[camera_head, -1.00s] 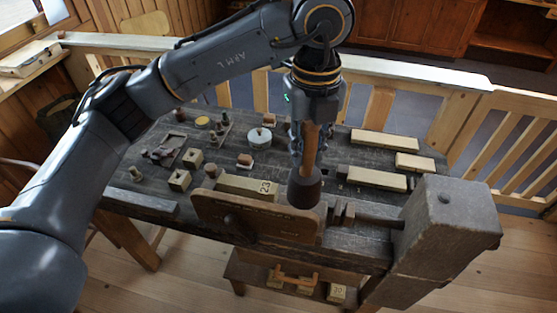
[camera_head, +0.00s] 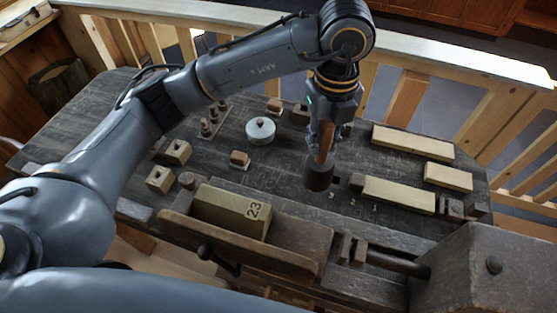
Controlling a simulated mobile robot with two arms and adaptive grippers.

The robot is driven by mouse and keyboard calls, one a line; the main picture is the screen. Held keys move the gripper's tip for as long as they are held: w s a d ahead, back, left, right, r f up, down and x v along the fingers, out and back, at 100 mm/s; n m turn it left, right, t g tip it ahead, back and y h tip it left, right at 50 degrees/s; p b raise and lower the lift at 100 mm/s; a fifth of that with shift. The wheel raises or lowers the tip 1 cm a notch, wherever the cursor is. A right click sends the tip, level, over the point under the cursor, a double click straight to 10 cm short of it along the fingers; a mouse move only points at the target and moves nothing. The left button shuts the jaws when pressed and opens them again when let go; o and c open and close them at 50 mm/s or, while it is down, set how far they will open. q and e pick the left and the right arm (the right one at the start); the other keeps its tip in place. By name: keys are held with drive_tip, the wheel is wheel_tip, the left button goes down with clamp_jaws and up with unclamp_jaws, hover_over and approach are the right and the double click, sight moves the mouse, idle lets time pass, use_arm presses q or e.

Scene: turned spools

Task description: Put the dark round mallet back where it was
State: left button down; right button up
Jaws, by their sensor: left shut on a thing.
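The dark round mallet (camera_head: 319,173) hangs head down, its brown wooden handle held in my left gripper (camera_head: 325,132). The gripper's fingers are around the handle, above the dark cylindrical head. The head is over the dark bench top (camera_head: 290,165), left of a pale wood block; whether it touches the bench I cannot tell. My right gripper is not in view.
A block marked 23 (camera_head: 233,212) lies behind the wooden vise jaw (camera_head: 245,245) at the front. Pale blocks (camera_head: 398,194) lie right of the mallet. A round white tin (camera_head: 261,130) stands to its left. A large grey block (camera_head: 475,270) is at the front right.

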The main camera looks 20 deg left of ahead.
use_arm(q)
drive_tip(key=w+a+f+p, duration=0.5)
drive_tip(key=w+a+f, duration=0.2)
drive_tip(key=a+f, duration=0.4)
drive_tip(key=shift+a+f+p, duration=0.4)
drive_tip(key=shift+f, duration=0.55)
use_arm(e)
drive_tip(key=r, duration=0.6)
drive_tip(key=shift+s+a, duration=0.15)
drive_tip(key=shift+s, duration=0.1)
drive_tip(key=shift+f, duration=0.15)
use_arm(q)
drive_tip(key=c, duration=1.2)
unclamp_jaws()
drive_tip(key=shift+s+f, duration=0.1)
drive_tip(key=shift+f, duration=0.05)
drive_tip(key=shift+o, duration=0.2)
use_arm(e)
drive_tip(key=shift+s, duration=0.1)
use_arm(q)
wheel_tip(320, 180, up, 12)
drive_tip(key=b, duration=0.3)
drive_tip(key=shift+r+b, duration=0.2)
drive_tip(key=shift+b, duration=0.2)
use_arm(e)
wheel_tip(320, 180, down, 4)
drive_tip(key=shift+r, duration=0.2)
